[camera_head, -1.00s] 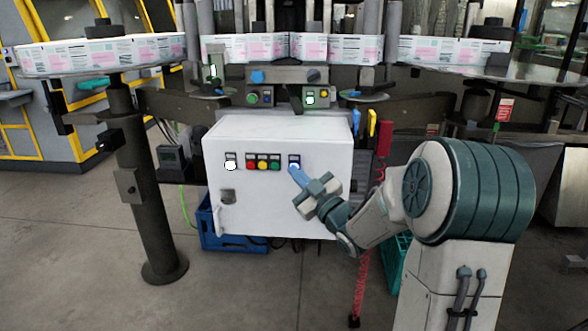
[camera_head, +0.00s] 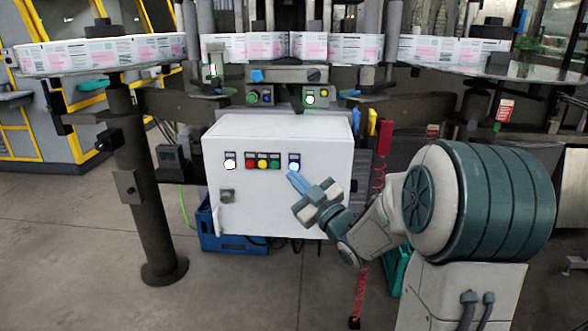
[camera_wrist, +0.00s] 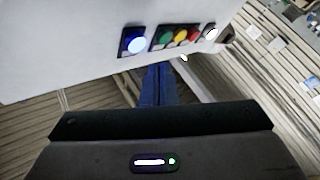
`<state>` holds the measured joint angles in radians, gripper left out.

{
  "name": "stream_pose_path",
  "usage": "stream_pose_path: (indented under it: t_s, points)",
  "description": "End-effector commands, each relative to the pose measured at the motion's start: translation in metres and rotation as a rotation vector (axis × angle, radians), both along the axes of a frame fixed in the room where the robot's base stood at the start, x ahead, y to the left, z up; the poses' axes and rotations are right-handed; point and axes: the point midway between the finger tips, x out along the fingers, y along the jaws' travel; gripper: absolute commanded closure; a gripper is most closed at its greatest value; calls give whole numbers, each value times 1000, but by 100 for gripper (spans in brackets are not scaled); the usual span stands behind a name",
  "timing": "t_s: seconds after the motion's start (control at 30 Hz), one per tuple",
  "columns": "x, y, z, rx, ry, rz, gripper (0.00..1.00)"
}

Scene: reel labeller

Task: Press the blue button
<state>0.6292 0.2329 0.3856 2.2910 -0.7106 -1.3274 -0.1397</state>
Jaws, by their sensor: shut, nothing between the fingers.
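The blue button (camera_head: 294,164) is at the right end of the button row on the front of the white control box (camera_head: 240,200). Its middle looks bright. In the wrist view the blue button (camera_wrist: 136,45) is fully visible, above and slightly left of my fingers. My gripper (camera_head: 291,175) is shut and empty, with blue fingers pointing up and left at the panel. The fingertips are just below the button in the head view, apart from it in the wrist view. My gripper (camera_wrist: 158,66) also shows at the centre of the wrist view.
Red (camera_head: 250,163), yellow (camera_head: 262,163) and green (camera_head: 274,163) buttons sit left of the blue one. A white button (camera_head: 230,164) is farther left. A latch (camera_head: 227,196) is on the box. A blue crate (camera_head: 235,240) stands below.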

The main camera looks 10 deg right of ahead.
Motion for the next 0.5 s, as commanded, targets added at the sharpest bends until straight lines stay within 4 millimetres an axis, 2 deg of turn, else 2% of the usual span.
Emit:
stream_pose_path:
  t_s: [0.3,0.5]
  points:
    - [-29,10,-1,0,0,1,100]
    - [-34,11,0,0,-1,0,100]
